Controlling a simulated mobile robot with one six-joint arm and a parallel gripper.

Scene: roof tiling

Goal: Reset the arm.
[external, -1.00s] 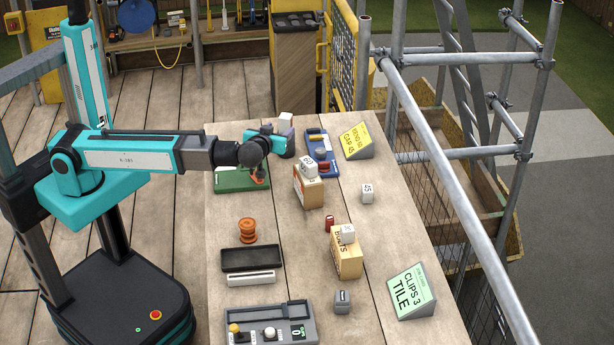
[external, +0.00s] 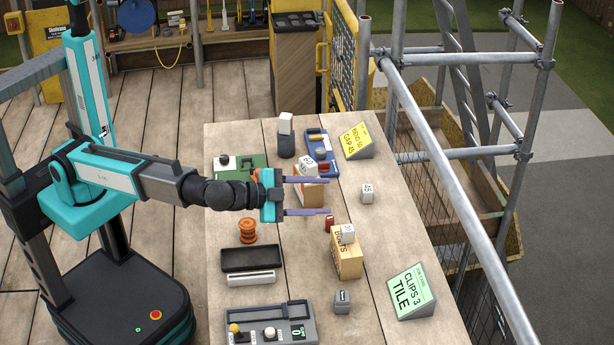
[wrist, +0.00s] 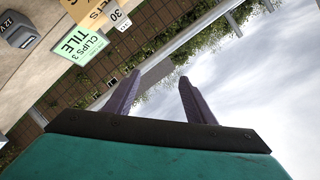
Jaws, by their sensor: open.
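My gripper (external: 318,196) is stretched out level over the middle of the table (external: 300,255), pointing right in the external view. Its two purple fingers are wide apart with nothing between them. In the wrist view the fingers of my gripper (wrist: 160,97) stand apart against sky and mesh. A box with a white block marked 60 (external: 306,163) is partly hidden behind the upper finger.
An orange spool (external: 247,230), a black tray (external: 251,259) and a grey control panel (external: 268,325) lie on the near left. A green sign reading CLIPS 3 TILE (external: 411,291) and a yellow sign (external: 356,141) stand right. Scaffold rails (external: 440,165) run beyond the table's right edge.

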